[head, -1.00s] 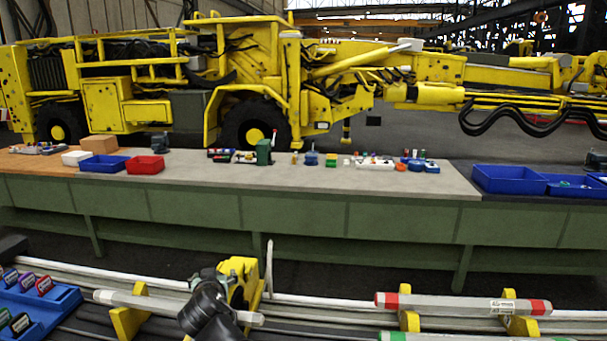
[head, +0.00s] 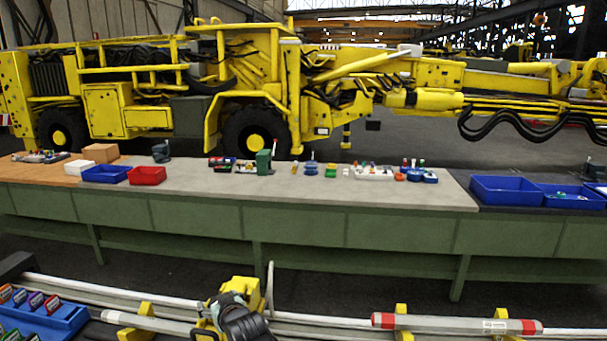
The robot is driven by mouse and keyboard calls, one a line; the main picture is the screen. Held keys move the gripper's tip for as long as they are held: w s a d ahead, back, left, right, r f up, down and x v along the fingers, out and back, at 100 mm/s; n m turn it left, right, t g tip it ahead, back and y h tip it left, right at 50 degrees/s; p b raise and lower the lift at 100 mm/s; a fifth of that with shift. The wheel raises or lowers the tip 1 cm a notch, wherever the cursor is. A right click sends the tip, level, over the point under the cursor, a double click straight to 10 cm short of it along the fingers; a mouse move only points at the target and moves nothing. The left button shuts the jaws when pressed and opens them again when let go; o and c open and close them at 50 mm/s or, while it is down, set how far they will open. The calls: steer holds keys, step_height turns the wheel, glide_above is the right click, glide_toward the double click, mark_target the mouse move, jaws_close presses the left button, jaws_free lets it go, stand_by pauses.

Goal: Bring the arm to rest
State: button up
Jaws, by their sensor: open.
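The dark end of my arm with my gripper (head: 228,313) is low in the head view, left of the middle. It is at a yellow bracket (head: 240,287) on the rail rack and covers part of it. The jaws are open, with nothing seen between them, but the fingertips are small and partly hidden. Just left of it a grey tube (head: 150,322) lies across a yellow support. To the right, a grey tube with red bands (head: 455,323) lies on yellow supports, apart from my gripper.
A blue tray of coloured parts (head: 45,325) is at the lower left. Behind the rack stands a long green workbench (head: 300,222) with blue bins (head: 505,189), a red bin (head: 147,175) and small parts. A yellow machine (head: 245,85) is behind it. The floor strip before the bench looks clear.

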steer(key=shift+f+n+y+b, duration=0.1)
steer(key=shift+n+y+b, duration=0.2)
steer(key=shift+f+n+g+y+b, duration=0.1)
steer(key=shift+n+g+y+b, duration=0.45)
steer(key=shift+b, duration=0.3)
steer(key=shift+s+d+b, duration=0.15)
steer(key=shift+s+b, duration=0.05)
steer(key=shift+b, duration=0.1)
steer(key=b+v, duration=0.2)
steer(key=v, duration=0.1)
steer(key=b+v, duration=0.2)
steer(key=v, duration=0.1)
steer(key=shift+w+r, duration=0.15)
steer(key=shift+r, duration=0.05)
steer(key=shift+r, duration=0.25)
